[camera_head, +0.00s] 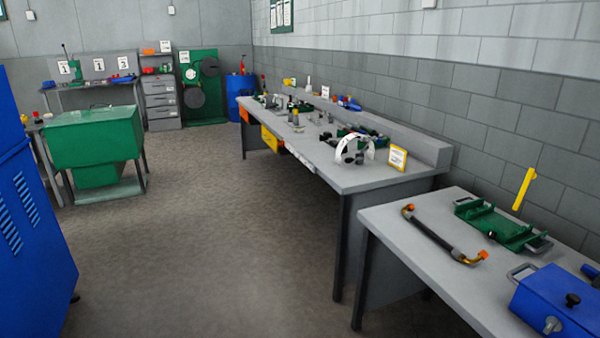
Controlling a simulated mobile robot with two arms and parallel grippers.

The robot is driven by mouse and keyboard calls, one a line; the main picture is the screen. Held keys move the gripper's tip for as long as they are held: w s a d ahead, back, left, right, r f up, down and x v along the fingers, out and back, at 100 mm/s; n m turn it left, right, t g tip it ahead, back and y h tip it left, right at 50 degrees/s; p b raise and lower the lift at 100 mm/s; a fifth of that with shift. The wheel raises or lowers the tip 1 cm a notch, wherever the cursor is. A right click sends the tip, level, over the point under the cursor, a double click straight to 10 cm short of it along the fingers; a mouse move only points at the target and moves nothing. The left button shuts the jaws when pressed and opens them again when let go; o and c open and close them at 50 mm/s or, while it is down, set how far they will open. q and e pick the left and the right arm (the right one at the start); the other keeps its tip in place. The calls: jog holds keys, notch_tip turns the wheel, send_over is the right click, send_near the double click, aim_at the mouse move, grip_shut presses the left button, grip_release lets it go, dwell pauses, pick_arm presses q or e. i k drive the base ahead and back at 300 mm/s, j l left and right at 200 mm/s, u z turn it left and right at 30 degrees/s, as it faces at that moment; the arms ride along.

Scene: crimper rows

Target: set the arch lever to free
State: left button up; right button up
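A white arch-shaped piece (355,140) stands upright near the close end of the long grey bench (390,179), in the middle right of the head view. Dark and metal parts show inside and under the arch; they are too small to tell a lever or its setting. A small yellow-framed sign (398,158) stands just right of the arch; its text cannot be read. Neither of my grippers is in view.
A nearer grey bench (385,222) carries a hose with orange ends (440,238), a green fixture (500,225) and a blue box (555,305). A blue cabinet (30,220) stands at left, a green bin (95,140) beyond it. The floor (210,240) between is clear.

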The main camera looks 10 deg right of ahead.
aim_at(348, 159)
jog(key=i+z, duration=0.3)
jog(key=i, duration=0.15)
jog(key=i+z, duration=0.3)
jog(key=i, duration=0.15)
jog(key=i+j+z, duration=0.35)
jog(key=i+l, duration=0.1)
